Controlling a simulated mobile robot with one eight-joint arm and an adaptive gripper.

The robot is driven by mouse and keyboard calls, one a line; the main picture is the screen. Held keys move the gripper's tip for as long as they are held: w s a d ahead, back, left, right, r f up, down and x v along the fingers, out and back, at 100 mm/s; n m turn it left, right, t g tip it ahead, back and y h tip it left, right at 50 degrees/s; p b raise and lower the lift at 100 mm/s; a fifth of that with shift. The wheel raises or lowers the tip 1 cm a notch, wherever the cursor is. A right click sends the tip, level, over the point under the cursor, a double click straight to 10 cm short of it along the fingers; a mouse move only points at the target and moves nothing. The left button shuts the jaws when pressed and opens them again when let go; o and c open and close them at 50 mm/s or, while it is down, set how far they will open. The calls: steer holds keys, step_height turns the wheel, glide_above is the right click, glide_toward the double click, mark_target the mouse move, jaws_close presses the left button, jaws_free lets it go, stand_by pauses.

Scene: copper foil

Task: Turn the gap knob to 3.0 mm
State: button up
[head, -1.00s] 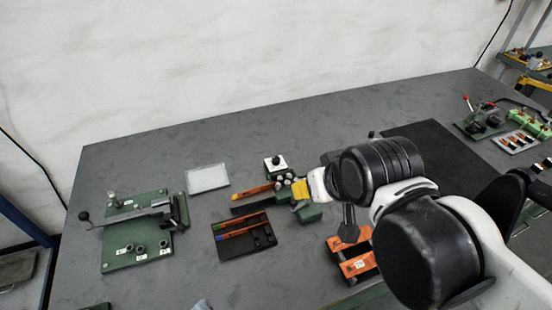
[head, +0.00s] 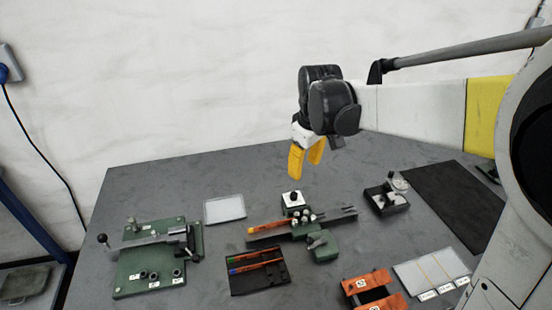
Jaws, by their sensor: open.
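The knob that looks like the gap knob (head: 295,196) is small and black. It sits on a white plate (head: 287,201) at the back of a green device with rollers (head: 324,246). The scale marks are too small to read, so I cannot tell its setting. My gripper (head: 305,167) has yellow fingers pointing down, spread apart and empty. In the head view it appears above the knob, apart from it, and hides none of it.
A green lever fixture (head: 150,265) stands at left, with a pale sheet (head: 225,209) beside it. A dark box with a dial (head: 388,198), an orange-black stand (head: 373,290) and a black mat (head: 440,203) are at right.

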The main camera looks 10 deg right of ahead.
mark_target(294, 194)
steer(key=w+f+n+g, duration=0.2)
steer(key=w+f+n, duration=0.1)
steer(key=w+f, duration=0.55)
step_height(294, 194, down, 11)
steer(key=b, duration=0.3)
steer(key=shift+s+r, duration=0.15)
jaws_close()
